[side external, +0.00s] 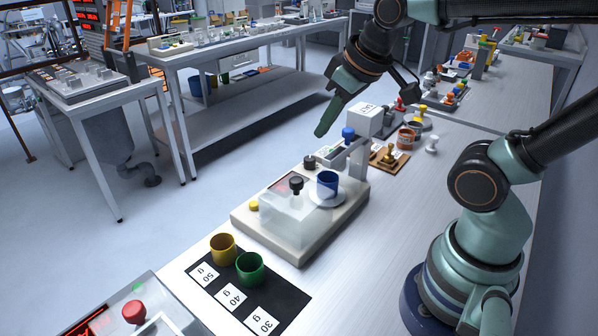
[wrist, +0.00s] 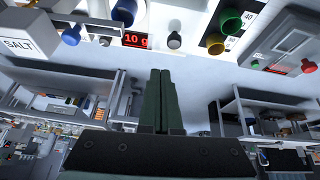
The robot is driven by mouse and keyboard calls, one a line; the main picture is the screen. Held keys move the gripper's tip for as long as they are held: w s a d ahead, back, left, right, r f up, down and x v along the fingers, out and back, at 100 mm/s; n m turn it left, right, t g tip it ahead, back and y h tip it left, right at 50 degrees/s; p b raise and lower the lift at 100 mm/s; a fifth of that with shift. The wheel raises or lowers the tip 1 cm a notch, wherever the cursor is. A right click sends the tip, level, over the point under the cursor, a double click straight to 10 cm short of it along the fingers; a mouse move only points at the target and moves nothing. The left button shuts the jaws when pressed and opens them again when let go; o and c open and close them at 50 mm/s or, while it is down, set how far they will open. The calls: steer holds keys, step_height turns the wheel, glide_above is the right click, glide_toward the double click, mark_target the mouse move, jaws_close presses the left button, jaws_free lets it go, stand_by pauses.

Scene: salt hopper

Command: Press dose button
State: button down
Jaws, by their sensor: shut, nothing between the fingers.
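My gripper (side external: 319,133) is shut and empty, held in the air above and beyond the dosing machine (side external: 340,200). Its closed dark green fingers also show in the wrist view (wrist: 161,73). The machine has a yellow button (side external: 254,205), dark knobs (side external: 296,183) and a blue cup (side external: 327,184) on a round plate. A blue knob (side external: 348,133) stands behind it, near the white SALT box (side external: 365,119). In the wrist view a red display (wrist: 136,40) reads 10 g. No button carries a label I can read as dose. The fingers touch nothing.
A yellow cup (side external: 223,248) and a green cup (side external: 250,268) stand on a black mat (side external: 275,290) with gram labels. A panel with a red button (side external: 134,311) lies at the front left. Stamps and small items crowd the bench behind.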

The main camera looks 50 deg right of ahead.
steer(key=w+d+r+n+g, duration=0.2)
steer(key=w+d+n+g, duration=0.1)
steer(key=w+d+n, duration=0.65)
steer(key=w+d+f+n+g, duration=0.1)
steer(key=d+f+n, duration=0.3)
steer(key=d, duration=0.4)
steer(key=w+d+f+n+g, duration=0.1)
steer(key=w+d+f+n, duration=0.2)
steer(key=d, duration=0.5)
steer(key=shift+w+d+f+n, duration=0.3)
steer(key=shift+d+f+n, duration=0.1)
steer(key=shift+f, duration=0.4)
step_height(320, 180, down, 14)
steer(key=shift+f, duration=0.1)
